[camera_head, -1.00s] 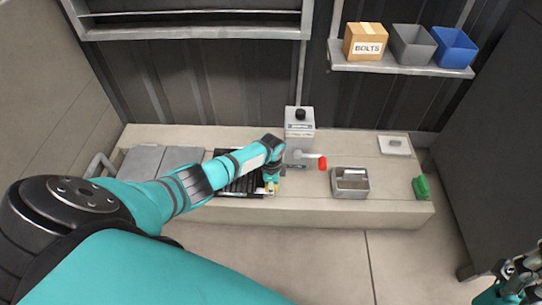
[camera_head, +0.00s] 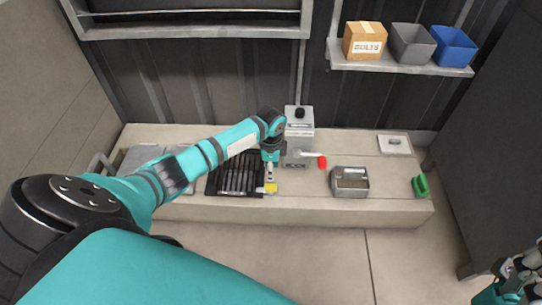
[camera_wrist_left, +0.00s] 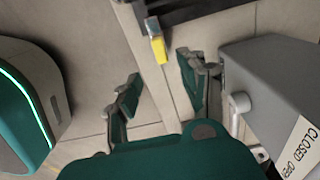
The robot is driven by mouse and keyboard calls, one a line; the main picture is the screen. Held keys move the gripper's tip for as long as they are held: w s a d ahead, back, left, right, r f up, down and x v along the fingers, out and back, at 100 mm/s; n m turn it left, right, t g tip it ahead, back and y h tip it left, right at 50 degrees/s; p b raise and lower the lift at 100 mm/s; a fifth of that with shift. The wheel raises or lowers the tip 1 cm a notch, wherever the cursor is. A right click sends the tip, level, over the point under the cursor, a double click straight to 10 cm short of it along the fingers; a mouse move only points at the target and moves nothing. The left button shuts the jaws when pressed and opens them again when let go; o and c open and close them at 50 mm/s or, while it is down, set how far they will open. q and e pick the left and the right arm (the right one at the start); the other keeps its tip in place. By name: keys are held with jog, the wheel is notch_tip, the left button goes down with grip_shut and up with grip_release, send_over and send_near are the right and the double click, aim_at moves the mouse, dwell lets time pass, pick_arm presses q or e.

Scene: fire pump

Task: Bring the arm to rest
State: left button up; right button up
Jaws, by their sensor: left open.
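My left arm (camera_head: 215,150) reaches in from the left over the bench. Its gripper (camera_head: 270,174) points down near the right end of a dark tool tray, left of the grey pump box. In the left wrist view the left gripper (camera_wrist_left: 158,72) is open, its fingers apart with nothing held. A yellow-ended item (camera_wrist_left: 158,48) shows beyond the gap between them; it also shows at the tray's right edge in the head view (camera_head: 270,188). My right gripper (camera_head: 518,270) is partly in view at the bottom right; its fingers are unclear.
The grey pump box (camera_head: 298,145) has a red-ended lever (camera_head: 321,162) and stands close to the left gripper; its side with "CLOSED OPEN" fills the wrist view's right (camera_wrist_left: 265,85). A metal container (camera_head: 350,192) and green object (camera_head: 421,186) are farther right on the bench (camera_head: 390,208).

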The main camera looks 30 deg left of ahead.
pick_arm(q)
jog(key=shift+r, duration=0.9)
jog(key=shift+d, duration=0.15)
